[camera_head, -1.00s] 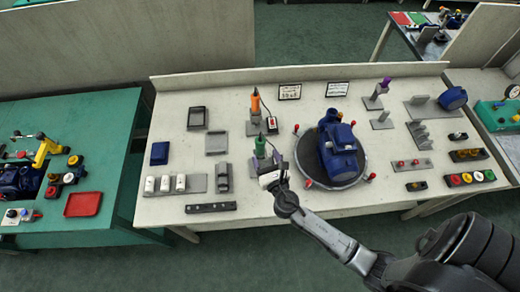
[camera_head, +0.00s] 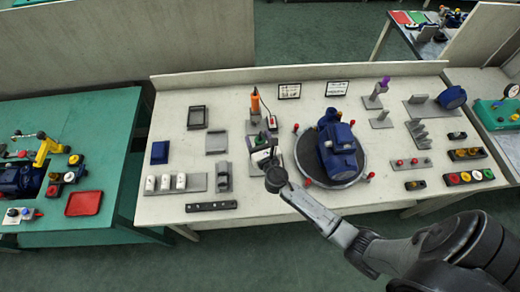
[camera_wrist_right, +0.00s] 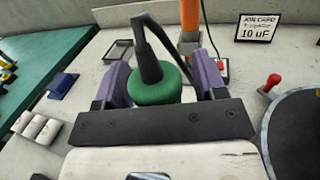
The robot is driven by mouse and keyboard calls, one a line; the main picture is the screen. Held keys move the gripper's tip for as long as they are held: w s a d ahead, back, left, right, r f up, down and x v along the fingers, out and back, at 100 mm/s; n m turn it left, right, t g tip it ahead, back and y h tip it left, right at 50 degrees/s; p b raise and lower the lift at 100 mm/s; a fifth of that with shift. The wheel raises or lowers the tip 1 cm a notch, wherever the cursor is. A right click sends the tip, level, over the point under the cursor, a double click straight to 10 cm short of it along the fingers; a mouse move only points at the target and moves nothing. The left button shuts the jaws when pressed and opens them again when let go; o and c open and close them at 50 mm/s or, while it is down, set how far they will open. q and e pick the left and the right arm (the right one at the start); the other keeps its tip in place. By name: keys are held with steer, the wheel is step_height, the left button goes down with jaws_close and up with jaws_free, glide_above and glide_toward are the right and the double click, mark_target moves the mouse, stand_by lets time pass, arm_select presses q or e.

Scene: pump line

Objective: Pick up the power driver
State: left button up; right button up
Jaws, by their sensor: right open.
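A green tool (camera_wrist_right: 158,88) with a black upper end and a dark cord stands between the two purple fingers of my right gripper (camera_wrist_right: 162,80) in the right wrist view. The fingers are open, one on each side of it, and I see no clear grip on it. In the head view my right gripper (camera_head: 262,155) covers most of the green tool. An orange tool (camera_head: 255,102) stands upright in a grey holder just behind; its lower part also shows in the right wrist view (camera_wrist_right: 190,18). Which of the two is the power driver is not marked. My left gripper is not in view.
A round turntable (camera_head: 350,183) with a blue pump (camera_head: 338,150) and red knobs stands close to the right of my gripper. White cylinders on a grey rack (camera_head: 196,183) are to the left. A small sign (camera_wrist_right: 262,27) stands at the back. The table's front edge is mostly clear.

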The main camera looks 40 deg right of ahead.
steer(key=shift+c, duration=0.4)
steer(key=c, duration=1)
steer(key=shift+r, duration=0.15)
